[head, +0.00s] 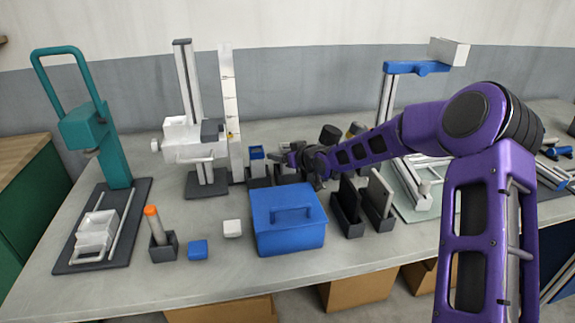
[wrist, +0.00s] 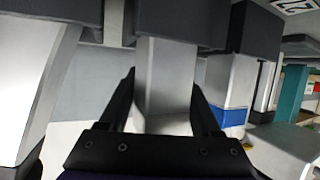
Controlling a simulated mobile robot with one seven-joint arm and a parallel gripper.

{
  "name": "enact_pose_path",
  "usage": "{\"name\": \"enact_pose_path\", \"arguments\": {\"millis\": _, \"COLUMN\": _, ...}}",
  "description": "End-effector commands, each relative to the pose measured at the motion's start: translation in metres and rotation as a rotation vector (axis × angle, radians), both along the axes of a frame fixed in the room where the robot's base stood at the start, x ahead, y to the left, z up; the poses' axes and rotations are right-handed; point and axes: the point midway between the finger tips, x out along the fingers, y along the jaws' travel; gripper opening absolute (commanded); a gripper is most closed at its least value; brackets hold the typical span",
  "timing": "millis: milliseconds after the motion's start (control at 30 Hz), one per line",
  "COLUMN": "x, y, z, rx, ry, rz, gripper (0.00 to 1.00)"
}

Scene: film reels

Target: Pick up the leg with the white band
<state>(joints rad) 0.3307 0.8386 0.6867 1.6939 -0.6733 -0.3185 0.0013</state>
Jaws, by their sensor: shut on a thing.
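In the wrist view a pale grey leg (wrist: 167,85) stands between my two fingers, with a dark block (wrist: 182,22) at its upper end in the picture. My gripper (wrist: 165,90) is shut on this leg. A whitish stretch shows low on it, but I cannot tell surely whether this is a white band. Beside it on the right is another grey leg with a blue band (wrist: 232,117). In the head view my gripper (head: 305,160) is behind the blue box, among dark holders, and the held leg cannot be made out there.
The blue lidded box (head: 290,235) stands in front of my gripper. Dark slotted holders (head: 347,222) stand to its right. A white stand (head: 190,140) and a teal press (head: 85,130) are at left. The grey bench (head: 215,280) is clear along its front.

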Motion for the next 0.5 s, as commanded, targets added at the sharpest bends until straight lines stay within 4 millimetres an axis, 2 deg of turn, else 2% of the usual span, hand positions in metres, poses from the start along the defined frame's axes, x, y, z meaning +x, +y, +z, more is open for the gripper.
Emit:
{"name": "enact_pose_path", "arguments": {"millis": 33, "x": 0.000, "y": 0.000, "z": 0.000, "rx": 0.000, "ry": 0.000, "rz": 0.000, "gripper": 0.20}}
{"name": "enact_pose_path", "arguments": {"millis": 133, "x": 0.000, "y": 0.000, "z": 0.000, "rx": 0.000, "ry": 0.000, "rz": 0.000, "gripper": 0.02}}
{"name": "enact_pose_path", "arguments": {"millis": 167, "x": 0.000, "y": 0.000, "z": 0.000, "rx": 0.000, "ry": 0.000, "rz": -0.001, "gripper": 0.00}}
{"name": "enact_pose_path", "arguments": {"millis": 367, "x": 0.000, "y": 0.000, "z": 0.001, "rx": 0.000, "ry": -0.001, "rz": -0.001, "gripper": 0.00}}
{"name": "enact_pose_path", "arguments": {"millis": 500, "x": 0.001, "y": -0.001, "z": 0.012, "rx": 0.000, "ry": -0.003, "rz": -0.001, "gripper": 0.00}}
